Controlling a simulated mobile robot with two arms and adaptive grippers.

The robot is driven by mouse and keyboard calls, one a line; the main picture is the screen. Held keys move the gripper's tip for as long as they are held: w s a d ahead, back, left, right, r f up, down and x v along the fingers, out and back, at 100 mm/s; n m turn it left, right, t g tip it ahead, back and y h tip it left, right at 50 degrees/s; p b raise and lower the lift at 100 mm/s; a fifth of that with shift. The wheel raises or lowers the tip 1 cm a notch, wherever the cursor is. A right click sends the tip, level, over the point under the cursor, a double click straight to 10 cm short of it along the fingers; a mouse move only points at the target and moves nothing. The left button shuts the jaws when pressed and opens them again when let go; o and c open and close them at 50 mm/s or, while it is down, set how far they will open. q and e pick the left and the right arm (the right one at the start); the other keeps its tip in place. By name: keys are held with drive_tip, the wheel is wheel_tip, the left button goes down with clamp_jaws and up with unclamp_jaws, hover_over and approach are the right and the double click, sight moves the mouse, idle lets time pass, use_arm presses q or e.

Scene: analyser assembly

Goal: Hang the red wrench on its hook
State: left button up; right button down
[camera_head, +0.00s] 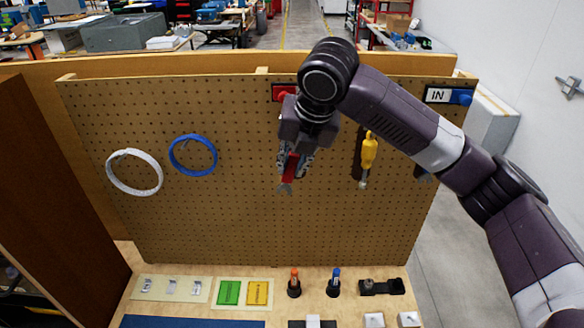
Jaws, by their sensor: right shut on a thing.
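The red wrench (289,170) is in my right gripper (295,160), in front of the middle of the pegboard (230,225). It hangs roughly upright, with its grey open jaw at the bottom. The fingers are shut around it and hide much of its upper part. A red hook or peg on a dark plate (283,93) shows just above and left of the gripper. Whether the wrench touches the board or a hook cannot be told. My left gripper is not in view.
A yellow screwdriver (369,150) hangs right of my gripper. A blue ring (192,155) and a white ring (134,172) hang at the left. An "IN" label (438,95) is at upper right. Trays and small parts (228,292) line the bench below. The board's lower middle is clear.

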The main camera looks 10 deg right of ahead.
drive_tip(key=shift+w+d+f, duration=0.1)
drive_tip(key=shift+w+d, duration=0.15)
drive_tip(key=shift+w, duration=1.05)
drive_tip(key=shift+w+d+f, duration=0.1)
drive_tip(key=shift+w+d, duration=0.1)
drive_tip(key=shift+w, duration=1.05)
drive_tip(key=shift+w+d+f, duration=0.1)
drive_tip(key=shift+w+f, duration=0.45)
drive_tip(key=shift+f, duration=0.05)
drive_tip(key=c, duration=1.7)
unclamp_jaws()
